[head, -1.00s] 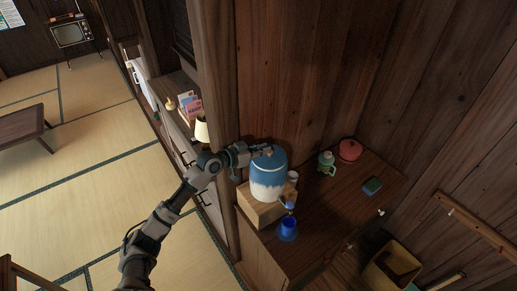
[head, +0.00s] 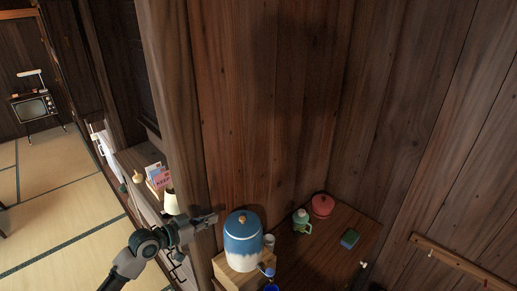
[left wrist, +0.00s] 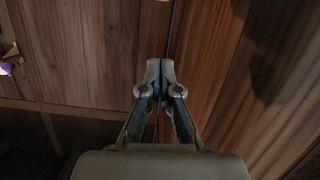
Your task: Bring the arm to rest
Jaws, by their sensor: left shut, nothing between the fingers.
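My left gripper (head: 211,218) is at the end of my left arm, which comes in from the lower left in the head view. It is just left of the blue and white lidded jar (head: 243,240), near the wooden wall. In the left wrist view the gripper (left wrist: 160,68) has its fingertips together with nothing between them, in front of wooden boards. My right gripper is not in view.
The jar stands on a wooden block (head: 232,278) on a dark counter (head: 318,252). A green cup (head: 302,222), a red pot (head: 322,205) and a sponge (head: 350,239) are further right. A lamp (head: 171,203) is left of the gripper. The tatami floor (head: 60,215) at left is open.

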